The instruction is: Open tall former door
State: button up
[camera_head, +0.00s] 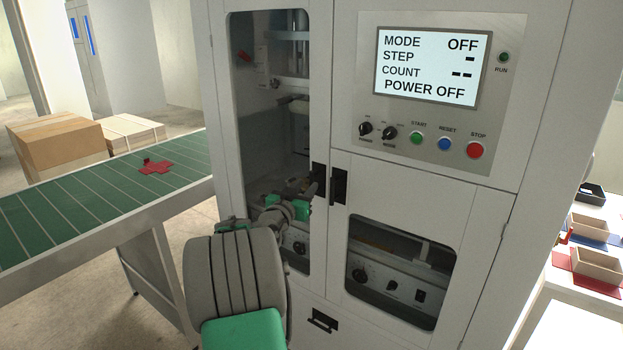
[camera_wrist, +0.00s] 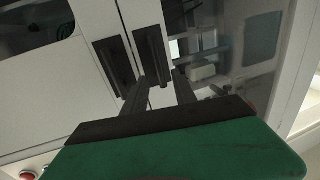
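The tall former door (camera_head: 322,60) is the narrow left door with a long window, and it looks closed. Its black handle (camera_head: 319,183) sits on its right edge, and it also shows in the wrist view (camera_wrist: 150,55). My gripper (camera_head: 311,190) is at this handle, partly hidden behind my own wrist in the head view. In the wrist view my gripper (camera_wrist: 161,80) has its two fingers apart, with the lower end of the tall door's handle appearing between them. I cannot tell whether they touch it.
A second black handle (camera_head: 339,186) on the lower right door (camera_head: 400,190) is close beside. The control panel screen (camera_head: 430,67) reads POWER OFF. A green conveyor (camera_head: 90,200) with a red flat piece (camera_head: 156,168) stands at left. A table with trays (camera_head: 597,262) is at right.

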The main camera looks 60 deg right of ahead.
aim_at(311, 180)
jog(key=d+p, duration=0.1)
jog(key=d, duration=0.4)
jog(key=shift+w+d, duration=0.15)
jog(key=shift+d, duration=0.05)
grip_shut()
jog(key=shift+w+a+r, duration=0.1)
jog(key=shift+w, duration=0.05)
dwell(1.0)
